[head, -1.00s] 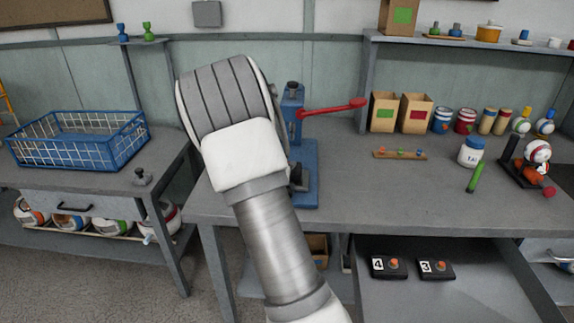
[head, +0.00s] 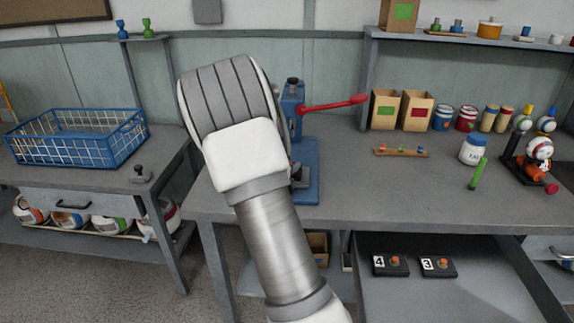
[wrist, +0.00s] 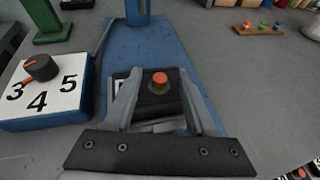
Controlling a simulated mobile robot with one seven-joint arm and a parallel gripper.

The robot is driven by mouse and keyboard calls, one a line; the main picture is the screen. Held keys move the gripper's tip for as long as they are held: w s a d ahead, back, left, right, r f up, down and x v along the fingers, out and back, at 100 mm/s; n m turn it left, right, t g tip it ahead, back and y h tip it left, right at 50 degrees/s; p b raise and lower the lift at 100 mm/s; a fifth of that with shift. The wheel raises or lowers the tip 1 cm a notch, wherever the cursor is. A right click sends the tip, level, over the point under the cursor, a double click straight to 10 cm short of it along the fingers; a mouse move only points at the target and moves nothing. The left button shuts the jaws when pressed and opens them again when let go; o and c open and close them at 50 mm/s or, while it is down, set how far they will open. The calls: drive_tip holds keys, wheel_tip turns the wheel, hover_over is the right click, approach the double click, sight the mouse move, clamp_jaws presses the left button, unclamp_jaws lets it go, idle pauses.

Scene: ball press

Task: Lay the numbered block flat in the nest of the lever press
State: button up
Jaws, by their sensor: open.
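A black block with an orange knob (wrist: 160,84) sits on the blue base of the lever press (wrist: 174,48), between the fingers of my gripper (wrist: 158,98). The fingers stand open on either side of it. Only a sliver of its white number label shows at its left edge, so I cannot read the number. The fingers partly hide the nest, and I cannot tell whether the block lies fully flat in it. In the head view the press (head: 292,105) has its red lever (head: 335,104) out to the right; my arm hides the gripper there.
A blue box with a dial marked 3, 4, 5 (wrist: 42,100) stands left of the press. The open drawer (head: 440,300) holds blocks labelled 4 (head: 390,265) and 3 (head: 438,266). A blue wire basket (head: 80,138) is on the left table.

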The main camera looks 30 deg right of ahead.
drive_tip(key=p+v, duration=0.3)
drive_tip(key=v, duration=1.4)
drive_tip(key=shift+s, duration=0.2)
drive_tip(key=shift+a, duration=0.1)
drive_tip(key=s+r+m+g+y+p, duration=0.2)
drive_tip(key=s+r+m+g+p, duration=0.35)
drive_tip(key=s+r+m, duration=0.8)
drive_tip(key=s+a+r+m+t+y+p, duration=0.1)
drive_tip(key=s+a+r+m+y+p, duration=0.2)
drive_tip(key=a+m, duration=0.3)
drive_tip(key=s+a+r+m+t+y+p, duration=0.2)
drive_tip(key=s+a+r+m+y, duration=0.3)
drive_tip(key=a, duration=0.4)
drive_tip(key=shift+s+a+r+m+y+p, duration=0.15)
drive_tip(key=shift+s+r+m+y+p, duration=0.15)
drive_tip(key=shift+s+m+p, duration=0.35)
drive_tip(key=shift+s+f, duration=0.1)
drive_tip(key=shift+c, duration=0.4)
